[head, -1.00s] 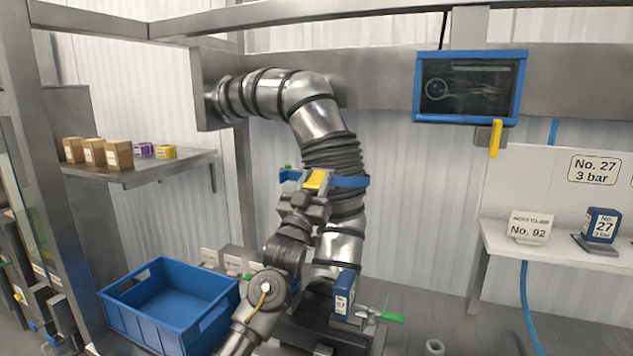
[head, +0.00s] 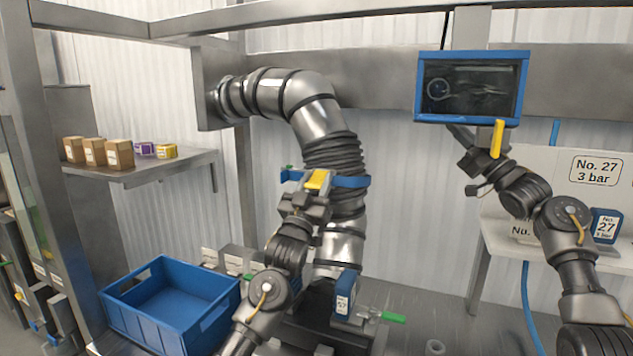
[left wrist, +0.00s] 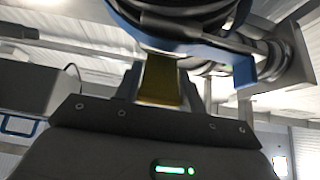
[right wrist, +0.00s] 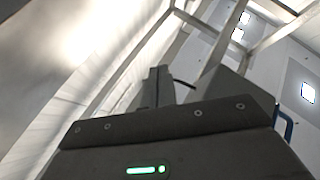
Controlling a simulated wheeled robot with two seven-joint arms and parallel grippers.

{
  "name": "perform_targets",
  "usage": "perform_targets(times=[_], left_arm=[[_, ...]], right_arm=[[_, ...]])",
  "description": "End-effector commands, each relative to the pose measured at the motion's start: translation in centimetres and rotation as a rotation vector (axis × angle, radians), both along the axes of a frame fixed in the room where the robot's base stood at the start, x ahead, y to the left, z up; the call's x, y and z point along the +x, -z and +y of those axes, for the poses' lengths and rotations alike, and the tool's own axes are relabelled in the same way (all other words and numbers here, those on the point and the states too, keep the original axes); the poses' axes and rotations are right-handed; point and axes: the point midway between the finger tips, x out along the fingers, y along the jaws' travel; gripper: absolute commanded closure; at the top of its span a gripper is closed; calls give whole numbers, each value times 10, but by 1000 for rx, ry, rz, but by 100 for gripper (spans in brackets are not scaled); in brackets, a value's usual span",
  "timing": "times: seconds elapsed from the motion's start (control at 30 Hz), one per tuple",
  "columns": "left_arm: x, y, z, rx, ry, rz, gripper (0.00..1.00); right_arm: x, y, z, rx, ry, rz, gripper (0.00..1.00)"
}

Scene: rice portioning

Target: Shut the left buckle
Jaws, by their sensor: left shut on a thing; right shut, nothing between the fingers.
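A blue clamp band (head: 350,181) goes around the large steel pipe with black bellows in the middle of the head view. Its yellow buckle lever (head: 318,180) is on the left side of the band. My left gripper (head: 312,194) is shut on the yellow lever; the lever also shows between the fingers in the left wrist view (left wrist: 160,82). A small green-tipped part (head: 287,168) sits at the band's left end. Whether the buckle is latched cannot be seen. My right gripper (head: 462,165) is shut and empty, raised below the blue-framed screen; its closed fingers show in the right wrist view (right wrist: 157,87).
The blue-framed screen (head: 470,88) with a yellow handle (head: 497,139) hangs close above my right gripper. A blue crate (head: 205,328) stands at lower left. A blue block (head: 345,292) and a green-handled clamp (head: 393,317) are below the pipe. A shelf (head: 180,165) holds small boxes.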

Motion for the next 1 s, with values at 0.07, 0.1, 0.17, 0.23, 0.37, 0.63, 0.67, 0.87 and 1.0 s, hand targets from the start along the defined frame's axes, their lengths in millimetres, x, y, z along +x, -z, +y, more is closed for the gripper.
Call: perform_targets(times=[0.07, 0.1, 0.17, 0.23, 0.37, 0.63, 0.67, 0.87, 1.0], left_arm=[[0, 1, 0, 1, 0, 2, 100], [0, 1, 0, 1, -1, 2, 100], [0, 1, 0, 1, -1, 2, 100], [0, 1, 0, 2, -1, 3, 100], [1, 1, 0, 1, -1, 3, 100], [0, 1, 1, 1, -1, 2, 100], [0, 1, 1, 1, -1, 2, 100], [1, 1, 0, 2, -2, 3, 100], [1, 1, 0, 2, -2, 2, 100]], right_arm=[[17, 39, 63, -52, -118, 203, 100], [22, 59, 95, -87, -163, 306, 100], [25, 83, 137, -149, -194, 431, 100], [25, 90, 169, -217, -177, 487, 100], [16, 72, 210, -326, -90, 417, 100], [-36, 45, 291, -505, 0, 169, 100], [-45, 44, 300, -532, -5, 151, 100], [-104, 40, 335, -826, -49, 168, 100], [-128, 39, 322, -1015, -1, 262, 100]])
